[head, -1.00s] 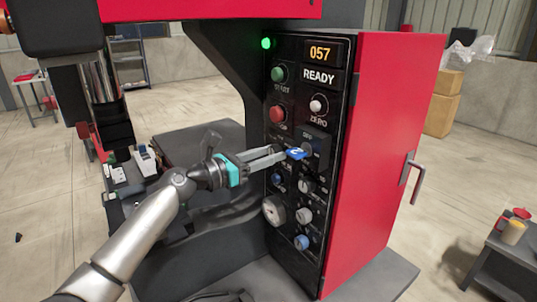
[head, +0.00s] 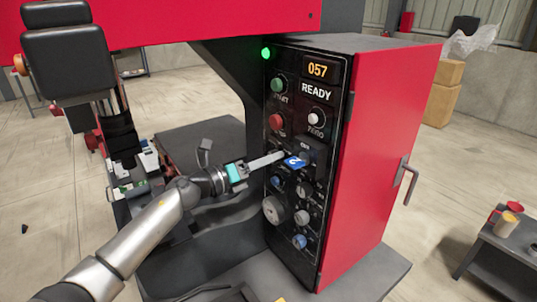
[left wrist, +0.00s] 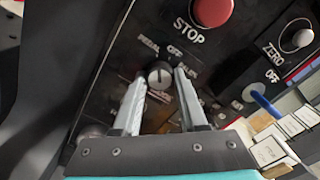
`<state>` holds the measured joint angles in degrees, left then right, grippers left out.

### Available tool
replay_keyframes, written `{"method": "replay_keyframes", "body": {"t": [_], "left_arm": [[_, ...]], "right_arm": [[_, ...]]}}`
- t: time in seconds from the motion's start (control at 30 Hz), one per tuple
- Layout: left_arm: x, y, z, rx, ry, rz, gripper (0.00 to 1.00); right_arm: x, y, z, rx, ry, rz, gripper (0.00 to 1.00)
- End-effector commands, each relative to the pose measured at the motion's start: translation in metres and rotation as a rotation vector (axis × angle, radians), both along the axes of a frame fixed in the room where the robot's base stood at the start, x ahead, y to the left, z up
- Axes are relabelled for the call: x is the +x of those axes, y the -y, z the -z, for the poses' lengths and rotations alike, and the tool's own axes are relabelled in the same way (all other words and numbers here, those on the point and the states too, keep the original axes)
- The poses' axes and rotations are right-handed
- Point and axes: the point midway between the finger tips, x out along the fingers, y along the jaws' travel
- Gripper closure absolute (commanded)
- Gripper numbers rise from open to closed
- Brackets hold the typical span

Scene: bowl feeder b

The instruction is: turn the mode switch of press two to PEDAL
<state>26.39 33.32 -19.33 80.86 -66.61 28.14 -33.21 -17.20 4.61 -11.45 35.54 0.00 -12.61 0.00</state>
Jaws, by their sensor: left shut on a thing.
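The control panel (head: 300,190) of the press carries a small dark knob, the mode switch (left wrist: 159,74), seen in the left wrist view. PEDAL is printed at its upper left and OFF at its upper right; a third label to the right is partly hidden. The knob's pale line stands nearly upright in that view; I cannot tell exactly which label it points to. My left gripper (head: 281,155) reaches the panel from the left, and its fingers (left wrist: 160,82) are shut on the knob from both sides. In the head view the fingers hide the knob. My right gripper is not in view.
A blue tag marked 2 (head: 296,162) hangs at the switch box close beside my fingertips. The red STOP button (head: 276,122), green START button (head: 278,84) and white ZERO knob (head: 316,118) are above. The display (head: 317,92) reads READY. A door handle (head: 408,180) juts out right.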

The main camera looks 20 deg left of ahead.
Motion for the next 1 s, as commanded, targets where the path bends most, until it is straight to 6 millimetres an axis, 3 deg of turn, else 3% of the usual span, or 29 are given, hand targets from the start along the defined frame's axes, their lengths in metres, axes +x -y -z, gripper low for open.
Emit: {"method": "replay_keyframes", "body": {"t": [0.73, 0.77, 1.0], "left_arm": [[-0.0001, 0.0, 0.0005, -0.081, -0.063, 0.0, 1.0], [-0.0001, 0.0, 0.0005, -0.081, -0.063, 0.0, 0.57], [-0.0001, 0.0001, 0.0004, -0.08, -0.062, 0.0, 0.3]], "right_arm": [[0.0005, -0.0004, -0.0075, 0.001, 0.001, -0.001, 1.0], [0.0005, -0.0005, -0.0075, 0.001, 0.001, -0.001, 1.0], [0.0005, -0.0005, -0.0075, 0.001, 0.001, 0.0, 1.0]]}}
